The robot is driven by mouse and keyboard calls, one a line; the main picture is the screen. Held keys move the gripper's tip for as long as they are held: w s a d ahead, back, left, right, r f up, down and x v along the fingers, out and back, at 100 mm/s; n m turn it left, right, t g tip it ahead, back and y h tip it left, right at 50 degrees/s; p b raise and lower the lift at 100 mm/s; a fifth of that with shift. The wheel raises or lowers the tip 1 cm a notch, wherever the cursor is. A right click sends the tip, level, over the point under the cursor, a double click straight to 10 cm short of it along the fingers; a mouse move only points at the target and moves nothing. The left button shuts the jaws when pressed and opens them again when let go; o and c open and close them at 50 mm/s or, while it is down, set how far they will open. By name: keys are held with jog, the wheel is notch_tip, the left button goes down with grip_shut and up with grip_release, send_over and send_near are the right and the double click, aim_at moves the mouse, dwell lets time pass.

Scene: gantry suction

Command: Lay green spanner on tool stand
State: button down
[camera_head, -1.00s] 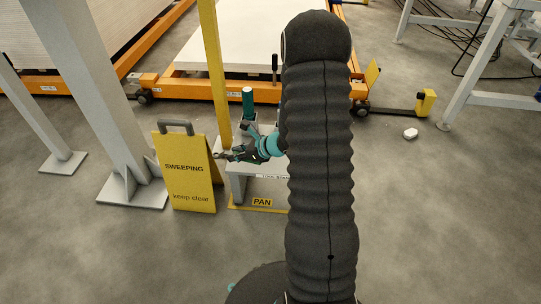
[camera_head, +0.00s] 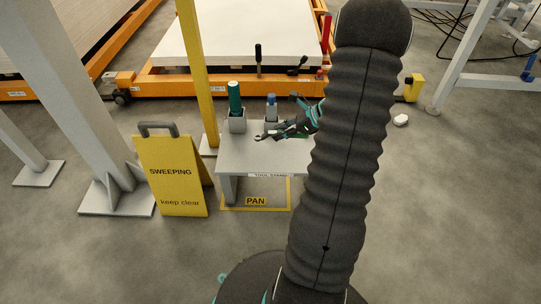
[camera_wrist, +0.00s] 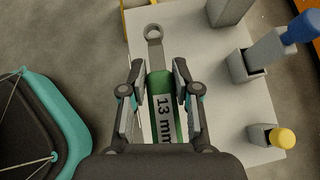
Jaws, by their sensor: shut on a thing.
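My gripper (camera_head: 287,129) is shut on the green spanner (camera_wrist: 161,82). The spanner has a grey ring end (camera_wrist: 153,33), a green handle and a "13 mm" label. In the head view its grey end (camera_head: 260,137) points left. The tool stand (camera_head: 236,160) is a low pale grey table. In the wrist view its white top (camera_wrist: 200,58) lies beneath the spanner and fingers (camera_wrist: 159,72). Whether the spanner touches the top I cannot tell. My arm hides the stand's right side in the head view.
Grey holders stand along the stand's back, with a green tool (camera_head: 235,98) and a blue-handled tool (camera_head: 271,102). A yellow-handled tool (camera_wrist: 282,138) shows in the wrist view. A yellow post (camera_head: 197,80) and a SWEEPING sign (camera_head: 172,178) stand at left. The stand's front left is bare.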

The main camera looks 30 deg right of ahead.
jog(key=shift+a+y, duration=0.3)
jog(key=shift+a, duration=0.2)
jog(key=x, duration=0.4)
jog(key=b+x, duration=0.1)
jog(key=x, duration=0.3)
jog(key=w+r+b+x, duration=0.1)
jog(key=x, duration=0.4)
jog(key=shift+w, duration=0.1)
jog(key=shift+f+b, duration=0.45)
jog(key=shift+f, duration=1.6)
jog(key=shift+f, duration=0.15)
jog(key=c, duration=0.8)
grip_release()
jog(key=shift+c, duration=0.2)
